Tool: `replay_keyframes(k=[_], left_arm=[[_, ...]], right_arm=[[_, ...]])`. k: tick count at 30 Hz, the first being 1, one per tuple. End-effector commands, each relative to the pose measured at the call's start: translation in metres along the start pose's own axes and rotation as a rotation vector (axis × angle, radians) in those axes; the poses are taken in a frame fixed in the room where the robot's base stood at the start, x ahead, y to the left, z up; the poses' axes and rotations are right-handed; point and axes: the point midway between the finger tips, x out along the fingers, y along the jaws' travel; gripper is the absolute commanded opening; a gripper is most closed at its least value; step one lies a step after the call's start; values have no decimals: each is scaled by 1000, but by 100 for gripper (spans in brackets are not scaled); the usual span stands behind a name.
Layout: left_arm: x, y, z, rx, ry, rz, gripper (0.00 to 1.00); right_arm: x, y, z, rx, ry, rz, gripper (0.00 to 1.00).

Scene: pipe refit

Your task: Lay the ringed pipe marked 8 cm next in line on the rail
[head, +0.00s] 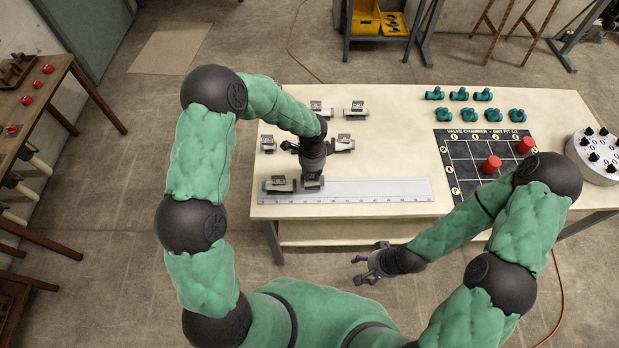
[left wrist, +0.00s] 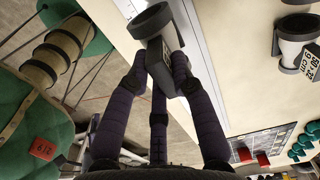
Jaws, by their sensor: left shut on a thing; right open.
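My left gripper (head: 312,165) points down and is shut on a short grey pipe (head: 313,183) with dark rings. In the left wrist view its fingers (left wrist: 160,78) close around the pipe (left wrist: 153,22) and its dark tag block; I cannot read its mark. The held pipe is at the pale rail (head: 380,190), just right of another ringed pipe (head: 278,184) lying at the rail's left end. I cannot tell whether the two touch, or whether the held pipe rests on the rail. My right gripper (head: 372,265) is open and empty, in front of the table.
Other tagged pipes lie behind the rail: two at the back (head: 321,110) (head: 356,112), one at left (head: 268,143), one close beside my left wrist (head: 342,145). The rail's right part is bare. Green valves (head: 460,94), a black grid board (head: 462,160) and a round holder (head: 598,160) stand right.

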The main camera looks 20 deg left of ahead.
Motion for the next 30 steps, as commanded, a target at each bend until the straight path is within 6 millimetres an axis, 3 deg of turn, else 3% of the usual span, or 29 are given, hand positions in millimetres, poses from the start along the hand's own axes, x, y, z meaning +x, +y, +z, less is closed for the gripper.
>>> replay_keyframes(k=[5,13,25,26,27,28,30], left_arm=[[7,-4,5,-1,1,-1,0],[41,-7,8,0,0,0,0],[46,-7,8,0,1,-2,0],[47,-7,8,0,0,-1,26],[46,-7,8,0,0,-1,38],[46,-7,8,0,0,-1,46],[46,-7,8,0,1,-1,47]], right_arm=[[0,0,0,0,0,0,68],[3,1,0,0,0,0,68],[6,2,0,0,0,0,68],[6,2,0,0,0,0,68],[6,2,0,0,0,0,68],[6,2,0,0,0,0,68],[6,2,0,0,0,0,68]])
